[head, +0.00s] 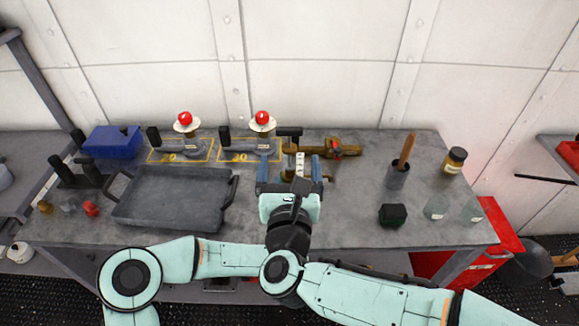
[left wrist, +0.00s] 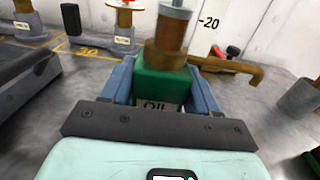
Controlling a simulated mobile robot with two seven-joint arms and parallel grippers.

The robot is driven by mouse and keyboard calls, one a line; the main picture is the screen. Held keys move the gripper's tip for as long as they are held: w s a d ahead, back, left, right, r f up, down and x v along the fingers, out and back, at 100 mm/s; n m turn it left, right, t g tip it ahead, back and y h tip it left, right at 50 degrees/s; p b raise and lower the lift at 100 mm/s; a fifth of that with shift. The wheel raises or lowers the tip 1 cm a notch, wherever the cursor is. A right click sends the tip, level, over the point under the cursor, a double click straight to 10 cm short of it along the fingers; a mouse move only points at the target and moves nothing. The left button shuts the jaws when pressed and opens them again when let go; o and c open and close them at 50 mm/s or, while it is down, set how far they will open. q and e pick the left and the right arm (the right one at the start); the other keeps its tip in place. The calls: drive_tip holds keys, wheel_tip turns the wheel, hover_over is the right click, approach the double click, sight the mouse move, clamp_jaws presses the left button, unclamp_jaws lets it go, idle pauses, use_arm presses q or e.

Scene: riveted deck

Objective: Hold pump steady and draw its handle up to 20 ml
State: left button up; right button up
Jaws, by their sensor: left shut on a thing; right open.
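A bronze spout (head: 335,147) points right. My left gripper (left wrist: 161,70) is shut on the green body, one blue finger on each side. In the head view my two arms overlap and mostly hide the left gripper. My right gripper (head: 290,158) appears open above it, short of the handle. The overlap makes its exact gap unclear.
A grey tray (head: 172,228) lies left of the pump. Two stations with red knobs (head: 185,118) (head: 262,117) stand behind. A blue box (head: 112,142) is at the back left. A cup with a wooden handle (head: 398,178), a jar (head: 454,161) and a dark green block (head: 392,215) stand right.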

idle(0.3)
use_arm(q)
drive_tip(key=o, duration=1.7)
